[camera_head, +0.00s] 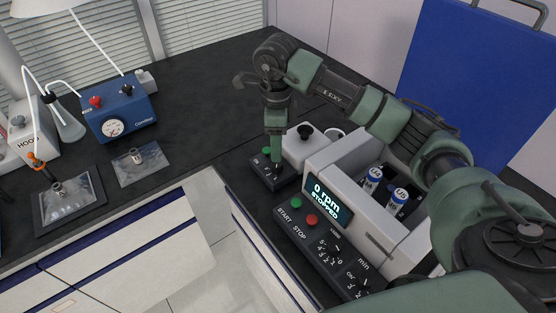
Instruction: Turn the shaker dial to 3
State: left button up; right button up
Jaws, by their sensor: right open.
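The shaker (385,215) is a light grey box with a dark sloping front panel (292,226). Its display (328,201) reads "0 rpm STOPPED". A green START button (297,202) and a red STOP button (311,220) sit below the display. Two numbered dials are further right on the panel, a nearer-to-STOP dial (329,250) and one by "min" (359,282); their pointer settings are too small to read. My right gripper (278,165) is open, pointing down over a small black control box (265,175), left of and behind the shaker panel, away from the dials. My left gripper is out of view.
Bottles with blue caps (372,178) stand inside the shaker. A white device with a black knob (305,148) is beside the gripper. The back middle bench is clear.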

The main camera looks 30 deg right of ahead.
aim_at(277, 164)
notch_tip(277, 164, down, 3)
jog(key=shift+r+p, duration=0.1)
jog(key=shift+p, duration=0.25)
notch_tip(277, 164, down, 4)
jog(key=shift+r+p, duration=0.1)
jog(key=shift+p, duration=0.3)
jog(key=shift+f, duration=0.2)
grip_shut()
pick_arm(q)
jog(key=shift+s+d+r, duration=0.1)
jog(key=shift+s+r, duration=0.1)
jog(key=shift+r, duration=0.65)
